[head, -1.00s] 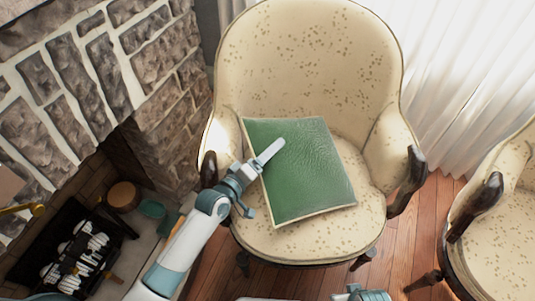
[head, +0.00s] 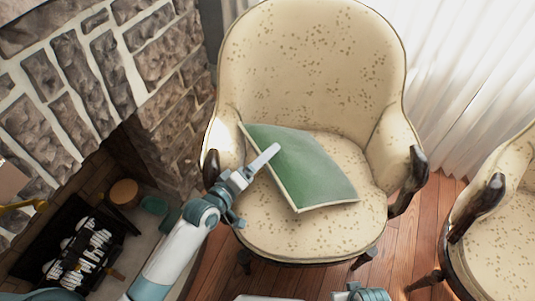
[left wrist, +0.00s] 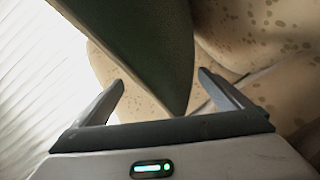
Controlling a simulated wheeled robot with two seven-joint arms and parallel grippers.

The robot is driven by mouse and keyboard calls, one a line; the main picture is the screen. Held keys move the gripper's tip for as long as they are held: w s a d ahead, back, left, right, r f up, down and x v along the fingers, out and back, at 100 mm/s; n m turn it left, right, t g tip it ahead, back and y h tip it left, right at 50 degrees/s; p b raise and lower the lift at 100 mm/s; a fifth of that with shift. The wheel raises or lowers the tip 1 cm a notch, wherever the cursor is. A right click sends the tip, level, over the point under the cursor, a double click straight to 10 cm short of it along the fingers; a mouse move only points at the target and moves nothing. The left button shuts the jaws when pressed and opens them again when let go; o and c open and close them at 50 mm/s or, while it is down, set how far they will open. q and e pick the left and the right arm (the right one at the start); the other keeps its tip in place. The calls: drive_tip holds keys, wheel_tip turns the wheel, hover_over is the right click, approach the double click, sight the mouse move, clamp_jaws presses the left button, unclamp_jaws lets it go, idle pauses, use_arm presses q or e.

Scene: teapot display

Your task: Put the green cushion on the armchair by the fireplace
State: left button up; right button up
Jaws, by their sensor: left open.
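The green cushion (head: 312,175) with a pale edge is over the seat of the cream, brown-speckled armchair (head: 310,65) beside the stone fireplace. It looks tilted, and I cannot tell how much of it rests on the seat. My left gripper (head: 257,185) is open at the cushion's left side, with one pale finger overlapping its edge. In the left wrist view, a dark corner of the cushion (left wrist: 150,45) shows between the two spread fingers (left wrist: 161,78), with the speckled chair behind. Contact with the fingers is not clear.
The stone fireplace (head: 85,85) stands to the left, with a log grate (head: 82,255) at its hearth. A second armchair (head: 510,235) is at the right edge. Wooden floor (head: 415,250) shows between the chairs. White curtains (head: 480,90) hang behind.

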use_arm(q)
drive_tip(key=v, duration=0.7)
drive_tip(key=shift+s, duration=0.15)
use_arm(e)
drive_tip(key=shift+w+f, duration=0.2)
drive_tip(key=shift+f, duration=0.15)
use_arm(q)
drive_tip(key=shift+a, duration=0.1)
use_arm(e)
drive_tip(key=shift+s, duration=0.4)
